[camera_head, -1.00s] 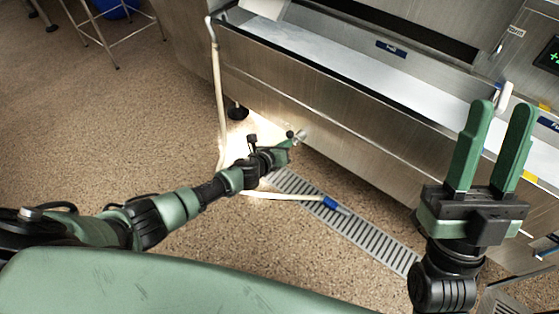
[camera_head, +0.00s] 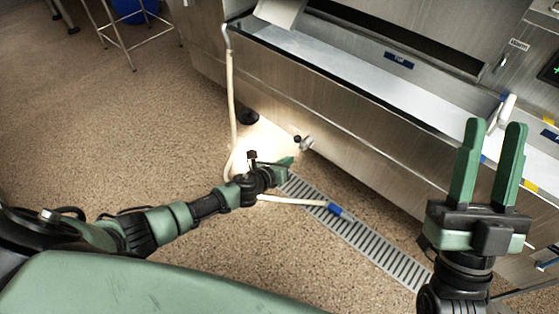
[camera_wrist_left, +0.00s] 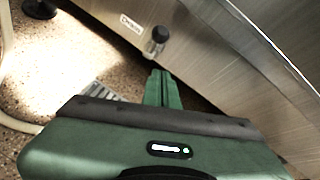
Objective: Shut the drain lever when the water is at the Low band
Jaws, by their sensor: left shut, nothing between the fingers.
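The drain lever (camera_head: 305,143), a metal fitting with a black knob, is low on the front of the steel tank (camera_head: 350,105). In the left wrist view the lever (camera_wrist_left: 158,38) is beside a label reading "DRAIN" (camera_wrist_left: 131,23). My left gripper (camera_head: 288,162) is shut and empty, just below and left of the lever, with a gap. Its fingertips (camera_wrist_left: 160,76) point toward the lever in the wrist view. My right gripper (camera_head: 496,125) is open and empty, raised in front of the tank's right part. I cannot make out the water level or a Low band.
A pale hose (camera_head: 232,110) hangs from the tank's left corner and runs to a blue-ended piece (camera_head: 334,209) at the floor grate (camera_head: 375,245). A white handle (camera_head: 507,107) is on the tank's right. A display (camera_head: 550,68) is cut off.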

